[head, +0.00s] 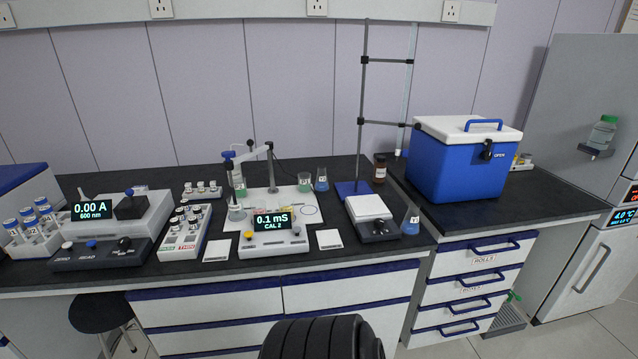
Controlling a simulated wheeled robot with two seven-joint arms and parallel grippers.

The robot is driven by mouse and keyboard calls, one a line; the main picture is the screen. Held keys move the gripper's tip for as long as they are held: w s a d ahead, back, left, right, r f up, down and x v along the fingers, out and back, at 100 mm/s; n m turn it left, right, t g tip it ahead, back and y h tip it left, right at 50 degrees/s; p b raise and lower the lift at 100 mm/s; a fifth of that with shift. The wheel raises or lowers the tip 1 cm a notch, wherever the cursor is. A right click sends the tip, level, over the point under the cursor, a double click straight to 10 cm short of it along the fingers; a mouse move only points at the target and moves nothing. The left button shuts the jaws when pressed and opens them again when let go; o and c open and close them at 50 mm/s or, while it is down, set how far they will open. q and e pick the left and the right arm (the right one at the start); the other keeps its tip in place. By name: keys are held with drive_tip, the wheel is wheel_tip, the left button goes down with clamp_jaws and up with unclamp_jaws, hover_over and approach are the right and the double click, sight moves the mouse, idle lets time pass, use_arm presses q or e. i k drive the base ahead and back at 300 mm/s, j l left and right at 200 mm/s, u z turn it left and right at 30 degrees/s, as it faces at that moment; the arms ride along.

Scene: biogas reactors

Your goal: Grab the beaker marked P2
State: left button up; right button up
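Small vessels with labels stand on the black bench top. A small beaker (304,182) with greenish contents and a pale label stands at the back of the white board of the conductivity meter. Another blue labelled flask (410,222) stands near the front edge, right of the stirrer. A clear vessel (237,213) stands at the left of the meter. The label marks are too small to read surely, so I cannot tell which is P2. Neither of my grippers shows in the head view.
The meter (268,222) reads 0.1 mS. A blue cooler (462,165) stands on the right bench. Vial racks (184,232) and a photometer (108,230) fill the left. A stool (100,312) stands below.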

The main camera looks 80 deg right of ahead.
sight(240, 187)
drive_tip(key=z, duration=2.35)
